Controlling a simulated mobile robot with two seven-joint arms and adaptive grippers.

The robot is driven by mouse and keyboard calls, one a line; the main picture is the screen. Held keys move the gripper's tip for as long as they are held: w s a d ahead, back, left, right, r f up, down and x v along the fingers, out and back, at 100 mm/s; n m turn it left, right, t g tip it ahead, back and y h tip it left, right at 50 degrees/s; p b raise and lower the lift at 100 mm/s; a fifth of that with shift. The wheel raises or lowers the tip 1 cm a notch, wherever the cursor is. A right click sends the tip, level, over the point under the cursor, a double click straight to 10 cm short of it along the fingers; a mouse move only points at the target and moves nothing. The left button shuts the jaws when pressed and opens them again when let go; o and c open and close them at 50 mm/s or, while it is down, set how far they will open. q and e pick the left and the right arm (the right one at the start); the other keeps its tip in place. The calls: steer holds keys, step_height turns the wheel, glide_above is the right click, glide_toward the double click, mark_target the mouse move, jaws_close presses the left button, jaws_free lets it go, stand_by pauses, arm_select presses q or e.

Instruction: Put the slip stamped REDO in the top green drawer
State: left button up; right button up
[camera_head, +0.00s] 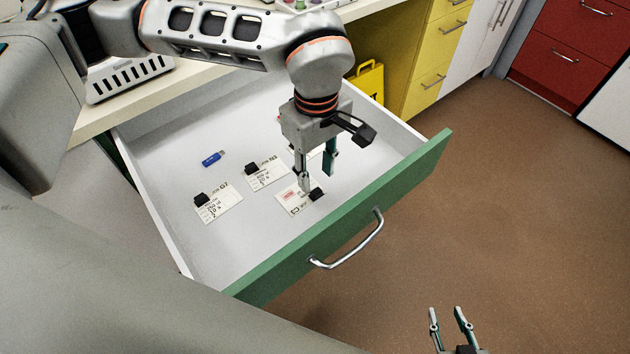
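The green-fronted drawer (405,186) is pulled open, and several white paper slips with black clips lie on its floor. One slip (287,198), nearest the drawer front, bears a red stamp; its lettering is too small to read. My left gripper (317,181) points down into the drawer over this slip. Its fingers are apart with nothing visible between them, and they hide part of the slip. Whether a fingertip touches the slip, I cannot tell. My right gripper (450,318) is open and empty at the bottom edge, over the floor outside the drawer.
Two other slips (219,205) (268,175) and a blue USB stick (212,159) lie in the drawer; another is mostly hidden behind my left gripper. A yellow caution sign (370,80), yellow drawers (428,85) and red drawers (570,50) stand beyond. The brown floor is clear.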

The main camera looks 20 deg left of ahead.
mark_target(316, 191)
arm_select(q)
step_height(316, 191, up, 7)
steer(key=shift+p, duration=0.3)
steer(key=shift+f, duration=0.1)
stand_by(0.4)
